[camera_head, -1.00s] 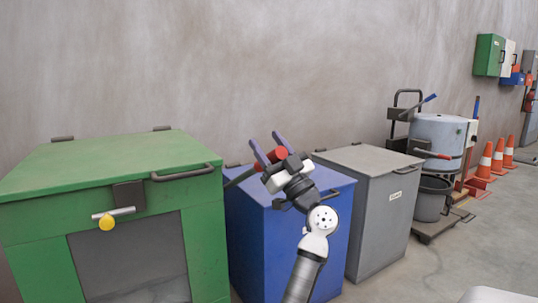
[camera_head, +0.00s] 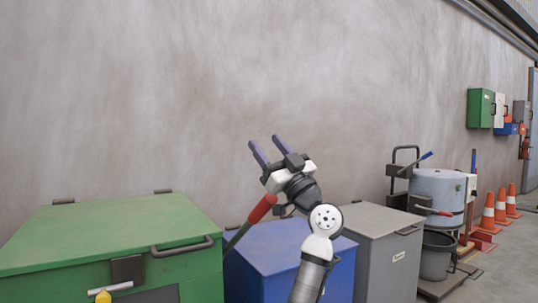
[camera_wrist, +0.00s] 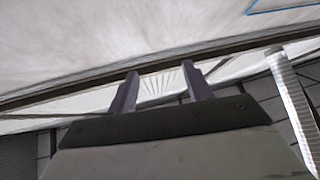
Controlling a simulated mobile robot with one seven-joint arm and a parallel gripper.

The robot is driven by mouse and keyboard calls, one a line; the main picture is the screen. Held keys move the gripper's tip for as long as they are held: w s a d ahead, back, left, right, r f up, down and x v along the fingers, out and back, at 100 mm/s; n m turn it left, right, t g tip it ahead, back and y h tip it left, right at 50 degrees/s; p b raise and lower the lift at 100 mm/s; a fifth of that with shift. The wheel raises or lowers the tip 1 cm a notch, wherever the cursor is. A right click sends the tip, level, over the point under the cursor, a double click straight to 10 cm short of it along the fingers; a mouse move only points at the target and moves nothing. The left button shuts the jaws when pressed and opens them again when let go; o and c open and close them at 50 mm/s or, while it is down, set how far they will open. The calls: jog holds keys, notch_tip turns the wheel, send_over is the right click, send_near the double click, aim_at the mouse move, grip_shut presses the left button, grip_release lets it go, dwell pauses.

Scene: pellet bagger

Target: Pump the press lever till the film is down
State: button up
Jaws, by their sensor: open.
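The press lever is a dark rod with a red grip (camera_head: 262,208), slanting up to the right above the blue box. Its lower end is hidden behind the boxes. My gripper (camera_head: 266,145) is open, its two purple fingers pointing up and left above the red grip. The grip's top end meets the gripper body in the picture; I cannot tell if they touch. In the wrist view my gripper (camera_wrist: 161,82) is open with nothing between its fingers. I cannot make out the film in either view.
A green bin (camera_head: 110,230), the blue box (camera_head: 285,250) and a grey box (camera_head: 378,240) stand along the wall. Further right are a grey drum (camera_head: 436,188), a dark bucket (camera_head: 436,258) and orange cones (camera_head: 488,212). A ribbed silver bar (camera_wrist: 290,100) shows in the wrist view.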

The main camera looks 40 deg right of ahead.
jog(key=s+r+b+v, duration=0.2)
jog(key=b+v, duration=0.5)
jog(key=v, duration=0.8)
jog(key=shift+s+a+b, duration=0.2)
jog(key=shift+b, duration=0.2)
dwell(0.8)
jog(key=shift+f, duration=0.15)
